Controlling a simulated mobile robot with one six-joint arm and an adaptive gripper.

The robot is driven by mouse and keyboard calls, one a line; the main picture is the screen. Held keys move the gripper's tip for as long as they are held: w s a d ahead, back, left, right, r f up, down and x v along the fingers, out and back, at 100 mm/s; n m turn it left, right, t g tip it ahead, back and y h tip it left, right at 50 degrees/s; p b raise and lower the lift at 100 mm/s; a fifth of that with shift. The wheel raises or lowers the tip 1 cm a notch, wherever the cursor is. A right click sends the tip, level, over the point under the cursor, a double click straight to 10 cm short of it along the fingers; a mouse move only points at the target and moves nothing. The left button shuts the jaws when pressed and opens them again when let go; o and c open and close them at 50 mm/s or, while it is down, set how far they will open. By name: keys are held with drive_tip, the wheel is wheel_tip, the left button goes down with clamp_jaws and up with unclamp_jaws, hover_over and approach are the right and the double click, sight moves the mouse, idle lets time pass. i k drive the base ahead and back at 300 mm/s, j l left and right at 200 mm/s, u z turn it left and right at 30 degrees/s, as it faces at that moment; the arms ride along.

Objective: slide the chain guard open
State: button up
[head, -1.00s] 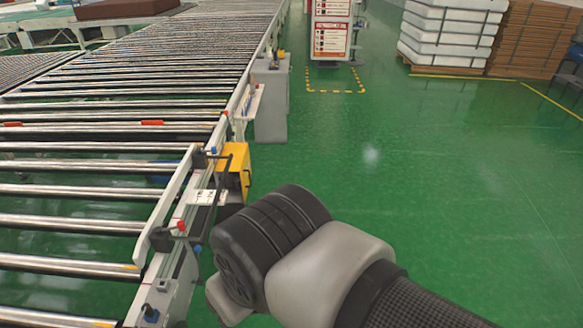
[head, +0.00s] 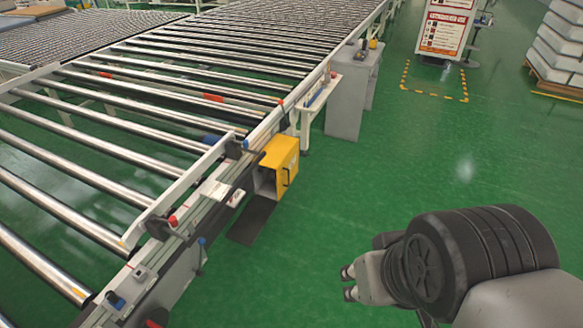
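A yellow box-shaped cover (head: 277,165) with a dark handle on its right face sits on the outer side of the roller conveyor, above the green floor. Its lower front looks open, with a grey part inside. It is the likeliest chain guard, but I cannot confirm this. My gripper (head: 349,283) is at the lower right, over the floor, pointing left. It is well apart from the yellow cover and touches nothing.
The conveyor's side rail (head: 205,215) runs diagonally, with red and blue knobs and brackets sticking out. A dark plate (head: 252,220) lies below the cover. A grey cabinet (head: 353,92) and a sign stand (head: 445,30) are farther back.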

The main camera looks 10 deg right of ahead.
sight(282, 151)
drive_tip(key=i+u, duration=0.2)
drive_tip(key=u, duration=0.2)
drive_tip(key=i+l+u, duration=0.1)
drive_tip(key=u, duration=0.35)
drive_tip(key=i+l+u, duration=0.2)
drive_tip(key=i+l, duration=0.55)
drive_tip(key=i+l+u, duration=0.2)
drive_tip(key=i+l, duration=0.6)
drive_tip(key=l, duration=0.15)
